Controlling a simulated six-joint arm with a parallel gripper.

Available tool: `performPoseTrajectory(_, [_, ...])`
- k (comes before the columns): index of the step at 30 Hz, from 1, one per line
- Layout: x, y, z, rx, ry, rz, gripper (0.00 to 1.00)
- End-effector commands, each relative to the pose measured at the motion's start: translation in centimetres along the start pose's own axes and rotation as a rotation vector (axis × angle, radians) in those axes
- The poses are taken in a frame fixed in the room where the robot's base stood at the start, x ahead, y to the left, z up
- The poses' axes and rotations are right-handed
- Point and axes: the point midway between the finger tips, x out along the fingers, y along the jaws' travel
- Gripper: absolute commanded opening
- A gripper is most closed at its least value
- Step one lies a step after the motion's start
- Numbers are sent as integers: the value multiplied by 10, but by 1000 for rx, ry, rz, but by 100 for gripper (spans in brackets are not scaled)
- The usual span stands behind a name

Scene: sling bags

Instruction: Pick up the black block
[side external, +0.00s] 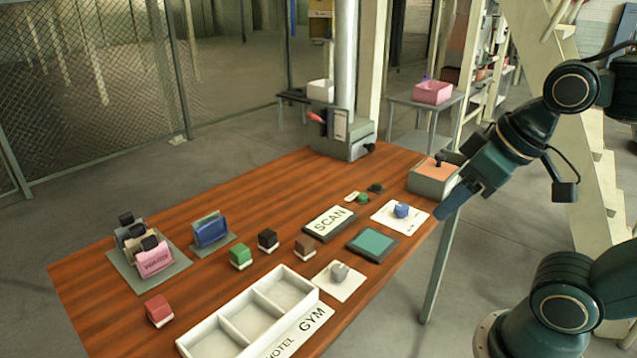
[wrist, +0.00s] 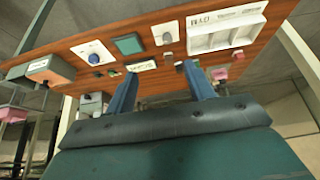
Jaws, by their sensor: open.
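The black block (side external: 267,239) is a small dark cube with a pale base. It stands on the wooden table between the green block (side external: 240,256) and the brown block (side external: 305,247) in the side external view. My gripper (side external: 447,208) is above the table's right edge, well to the right of the black block and apart from it. In the wrist view my gripper (wrist: 159,69) shows two blue fingers spread apart, with nothing held between them. The small blocks beyond the fingers there are too small to tell apart surely.
A white divided tray (side external: 248,312) lies at the front, and a red block (side external: 158,310) to its left. Bag stands with a pink bag (side external: 154,258) and a blue bag (side external: 211,231) are at left. A SCAN pad (side external: 329,222) and green pad (side external: 372,244) lie right of the black block.

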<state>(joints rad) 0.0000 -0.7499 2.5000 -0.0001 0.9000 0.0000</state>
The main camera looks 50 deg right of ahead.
Motion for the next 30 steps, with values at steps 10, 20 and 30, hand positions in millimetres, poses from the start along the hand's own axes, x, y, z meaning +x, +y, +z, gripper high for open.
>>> performPoseTrajectory(10, [0, 0, 0, 0, 0, 0, 58])
performPoseTrajectory(20, [-1, -3, -18, 65, -22, -8, 58])
performPoseTrajectory(30, [6, -12, -83, 302, -105, -27, 58])
